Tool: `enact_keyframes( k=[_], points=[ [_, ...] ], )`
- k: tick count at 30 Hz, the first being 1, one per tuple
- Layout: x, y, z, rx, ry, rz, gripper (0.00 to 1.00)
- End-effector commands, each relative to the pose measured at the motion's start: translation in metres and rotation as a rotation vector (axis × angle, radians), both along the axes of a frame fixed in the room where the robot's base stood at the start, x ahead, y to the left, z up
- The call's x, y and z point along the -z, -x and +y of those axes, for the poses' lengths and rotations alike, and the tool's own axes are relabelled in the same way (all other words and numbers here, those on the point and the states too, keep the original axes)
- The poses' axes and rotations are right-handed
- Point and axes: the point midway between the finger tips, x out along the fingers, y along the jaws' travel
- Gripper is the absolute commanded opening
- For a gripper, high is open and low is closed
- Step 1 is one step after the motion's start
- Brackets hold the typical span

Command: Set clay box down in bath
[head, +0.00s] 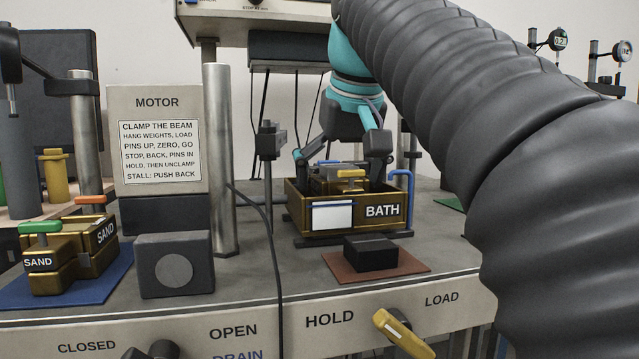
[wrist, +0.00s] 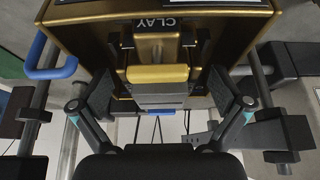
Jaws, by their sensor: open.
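The bath (head: 300,212) is an open brass-coloured trough on the bench, with its name and a white panel on its front. The clay box (head: 345,184), a brass box with a yellow grip, is inside the bath, its lower part hidden by the front wall. In the wrist view the clay box (wrist: 156,48) shows its CLAY label and yellow grip. My gripper (wrist: 163,98) is open, one finger on each side of the box, with gaps between fingers and grip. In the head view my gripper (head: 338,158) is above the bath.
Two sand boxes (head: 88,262) stand on a blue mat at left. A black block (head: 371,254) lies on a brown mat before the bath. A motor housing (head: 155,140) and a steel post (head: 221,160) stand left of the bath. A blue pipe (head: 411,190) is at its right.

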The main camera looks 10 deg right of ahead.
Motion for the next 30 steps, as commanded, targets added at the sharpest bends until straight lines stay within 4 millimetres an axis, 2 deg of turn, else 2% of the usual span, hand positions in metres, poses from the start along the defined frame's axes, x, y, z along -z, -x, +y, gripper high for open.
enact_keyframes(
  k=[9, 15, 30],
  points=[
    [-0.04, 0.019, 0.0, 0.0, 0.0, -0.005, 1.0],
    [-0.055, 0.026, 0.0, 0.0, 0.0, -0.005, 1.0],
    [-0.06, 0.029, 0.0, 0.0, 0.0, -0.003, 1.0]
  ],
)
